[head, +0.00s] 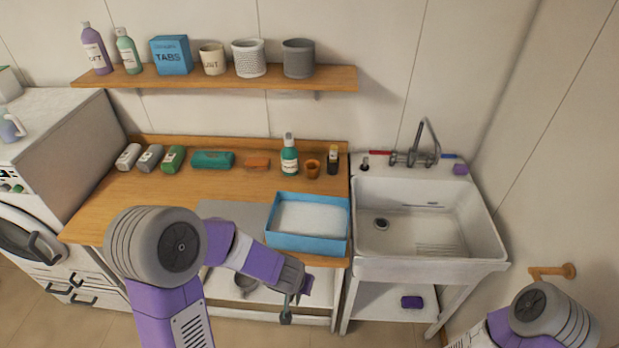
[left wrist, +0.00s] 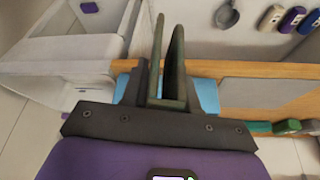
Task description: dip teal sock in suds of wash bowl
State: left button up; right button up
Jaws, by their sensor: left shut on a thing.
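In the head view my left gripper (head: 290,290) is at the counter's front edge, just in front of the blue wash bowl (head: 268,240), and points down. It is shut on a dark grey-green hanging piece, which I take for the teal sock (head: 286,317). The sock is outside the bowl. The bowl is rectangular, with white suds (head: 311,218) inside. Its blue side also shows in the left wrist view (left wrist: 207,96). My right gripper is out of view.
A white sink (head: 430,260) adjoins on the right.

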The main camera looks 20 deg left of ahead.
pick_arm(q)
jog(key=r+p, duration=0.1)
jog(key=r, duration=0.1)
jog(key=r+p, duration=0.2)
jog(key=w+d+r+p, duration=0.1)
jog(key=r+p, duration=0.1)
jog(key=shift+r, duration=0.2)
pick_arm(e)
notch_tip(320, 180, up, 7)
pick_arm(q)
jog(key=shift+w+r+p, duration=0.1)
jog(key=shift+r+p, duration=0.05)
jog(key=shift+p, duration=0.15)
jog(key=shift+m, duration=0.3)
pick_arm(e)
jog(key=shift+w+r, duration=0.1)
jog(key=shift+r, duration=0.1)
pick_arm(q)
jog(key=shift+a+r, duration=0.1)
